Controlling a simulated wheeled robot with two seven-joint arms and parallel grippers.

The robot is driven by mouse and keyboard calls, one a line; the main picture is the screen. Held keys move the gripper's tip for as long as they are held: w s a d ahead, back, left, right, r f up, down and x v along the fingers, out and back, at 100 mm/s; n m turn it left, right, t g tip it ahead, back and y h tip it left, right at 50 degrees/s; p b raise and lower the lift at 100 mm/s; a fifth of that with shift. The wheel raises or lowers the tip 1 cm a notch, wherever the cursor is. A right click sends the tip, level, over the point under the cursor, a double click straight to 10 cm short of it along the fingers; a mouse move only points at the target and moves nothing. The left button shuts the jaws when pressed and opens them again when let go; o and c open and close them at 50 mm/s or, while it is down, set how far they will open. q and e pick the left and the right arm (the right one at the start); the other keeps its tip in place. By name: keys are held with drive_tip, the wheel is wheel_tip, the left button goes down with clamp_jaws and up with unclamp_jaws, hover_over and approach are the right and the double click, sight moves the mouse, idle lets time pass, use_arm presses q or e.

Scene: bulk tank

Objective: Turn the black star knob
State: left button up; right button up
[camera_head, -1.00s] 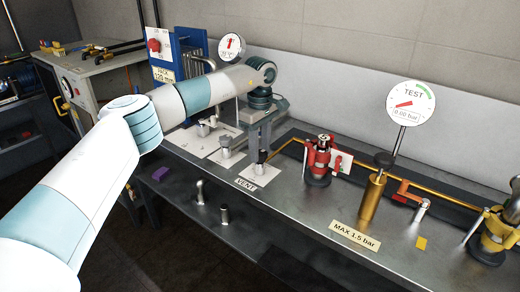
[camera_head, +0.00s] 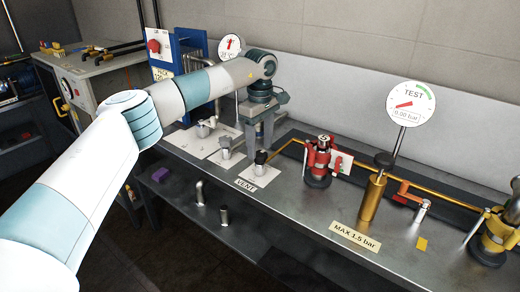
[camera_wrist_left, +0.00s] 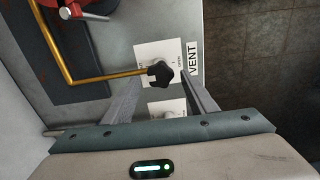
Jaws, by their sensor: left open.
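The black star knob (camera_head: 261,157) stands on a white plate beside the VENT label, at the front edge of the steel bench. In the left wrist view the dark, lobed knob (camera_wrist_left: 159,74) shows at the end of a brass pipe. My left gripper (camera_head: 259,143) points down over it, open and empty. In the left wrist view the two fingers of my left gripper (camera_wrist_left: 162,78) appear one on each side of the knob, with gaps between. How far the tips are above the knob is hard to tell. My right gripper is not in view.
A red valve (camera_head: 319,158) stands right of the knob, and a TEST gauge (camera_head: 411,105) on a brass post farther right. Two grey-knobbed fittings sit on white plates to the left. A low wall (camera_head: 350,100) runs behind the bench.

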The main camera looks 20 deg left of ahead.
sight(260, 154)
use_arm(q)
wheel_tip(260, 154, up, 16)
drive_tip(key=b, duration=0.1)
drive_tip(key=shift+f, duration=0.25)
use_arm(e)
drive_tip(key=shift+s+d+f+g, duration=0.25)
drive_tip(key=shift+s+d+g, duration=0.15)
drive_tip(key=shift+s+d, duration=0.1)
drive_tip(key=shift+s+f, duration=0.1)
